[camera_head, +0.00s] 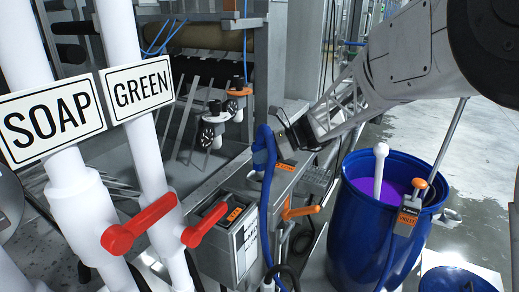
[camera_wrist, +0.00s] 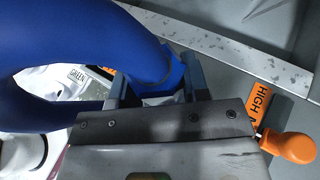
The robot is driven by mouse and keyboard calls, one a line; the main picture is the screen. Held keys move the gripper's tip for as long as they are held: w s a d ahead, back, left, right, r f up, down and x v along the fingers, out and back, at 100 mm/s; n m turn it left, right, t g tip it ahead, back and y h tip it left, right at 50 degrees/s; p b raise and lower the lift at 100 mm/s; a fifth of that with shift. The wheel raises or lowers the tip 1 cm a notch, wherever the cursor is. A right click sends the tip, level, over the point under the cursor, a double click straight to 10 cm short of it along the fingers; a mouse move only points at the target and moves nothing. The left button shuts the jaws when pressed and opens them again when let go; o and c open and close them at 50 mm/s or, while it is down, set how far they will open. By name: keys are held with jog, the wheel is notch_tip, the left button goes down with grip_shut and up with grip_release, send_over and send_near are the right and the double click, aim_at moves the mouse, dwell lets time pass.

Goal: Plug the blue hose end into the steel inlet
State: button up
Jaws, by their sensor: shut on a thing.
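The blue hose (camera_head: 267,190) hangs in a loop, with its upper end at my gripper (camera_head: 278,141). In the wrist view the thick blue hose (camera_wrist: 70,60) curves in from the left, and its collared end sits between the two fingers of my gripper (camera_wrist: 155,90). The gripper is shut on that end and holds it above the steel machine top (camera_head: 242,180). I cannot make out the steel inlet for certain in either view; the hose end and gripper hide part of the steel surface.
An orange-handled lever (camera_head: 300,212) stands beside the hose; its handle (camera_wrist: 290,146) and an orange HIGH label (camera_wrist: 258,102) are close to my gripper. White pipes with red levers (camera_head: 140,224) stand left. A blue drum (camera_head: 352,235) of purple liquid stands right.

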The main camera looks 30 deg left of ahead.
aim_at(260, 166)
jog(key=shift+f, duration=2.35)
jog(key=shift+f, duration=0.1)
jog(key=o, duration=1.1)
jog(key=shift+o, duration=0.2)
jog(key=shift+w+d, duration=0.1)
jog(key=shift+v, duration=3.8)
jog(key=shift+d, duration=0.1)
